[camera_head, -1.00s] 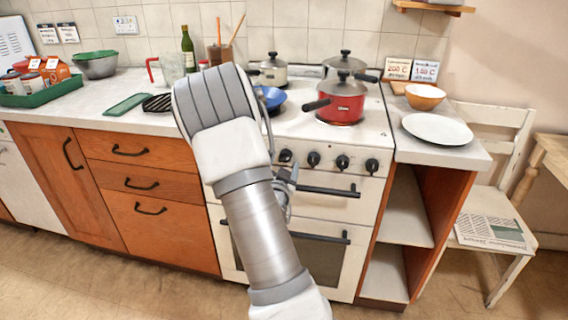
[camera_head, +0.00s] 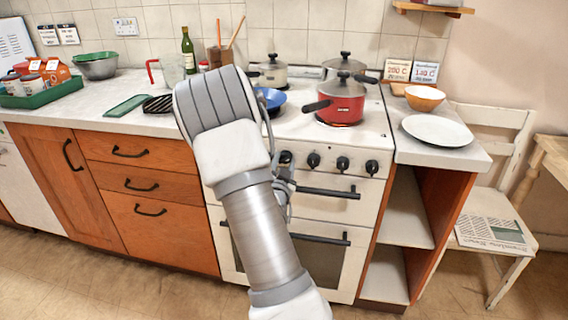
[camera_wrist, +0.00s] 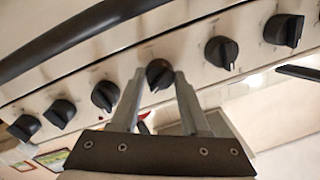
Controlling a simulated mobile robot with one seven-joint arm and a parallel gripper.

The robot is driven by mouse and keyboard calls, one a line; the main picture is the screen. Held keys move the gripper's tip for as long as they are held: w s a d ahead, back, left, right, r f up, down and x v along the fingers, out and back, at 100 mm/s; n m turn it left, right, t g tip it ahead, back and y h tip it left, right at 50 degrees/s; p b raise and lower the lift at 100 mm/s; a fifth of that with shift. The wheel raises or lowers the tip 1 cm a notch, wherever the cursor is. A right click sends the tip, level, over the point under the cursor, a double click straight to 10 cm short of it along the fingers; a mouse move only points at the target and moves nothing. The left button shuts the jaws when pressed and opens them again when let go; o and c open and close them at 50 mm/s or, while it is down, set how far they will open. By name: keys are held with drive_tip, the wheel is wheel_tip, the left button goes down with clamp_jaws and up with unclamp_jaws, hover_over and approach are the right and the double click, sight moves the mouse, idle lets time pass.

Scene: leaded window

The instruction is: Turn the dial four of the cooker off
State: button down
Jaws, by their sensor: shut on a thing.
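The cooker (camera_head: 385,140) has a row of black dials on its white front panel. My gripper (camera_wrist: 161,76) is shut on one black dial (camera_wrist: 159,70) near the middle of the row in the wrist view, one finger on each side. In the head view the dial at the left of the visible ones (camera_head: 285,157) is just above my gripper (camera_head: 284,180), which is partly hidden by my arm. No dial numbers are readable, and the held dial's pointer is hard to tell.
Neighbouring dials (camera_wrist: 105,95) and (camera_wrist: 221,52) stand close on either side. A dark oven handle (camera_head: 330,192) runs below the panel. A red pot (camera_head: 342,103) and a blue pan (camera_head: 270,97) are on the hob. A white plate (camera_head: 437,130) lies on the right counter.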

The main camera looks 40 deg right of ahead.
drive_tip(key=n+b, duration=0.1)
drive_tip(key=n, duration=0.4)
drive_tip(key=shift+n, duration=0.3)
drive_tip(key=n+p, duration=0.1)
drive_tip(key=n, duration=0.4)
drive_tip(key=shift+r+n+g, duration=0.1)
drive_tip(key=shift+n+g, duration=0.2)
drive_tip(key=shift+g, duration=0.1)
idle(0.4)
drive_tip(key=shift+c, duration=2)
unclamp_jaws()
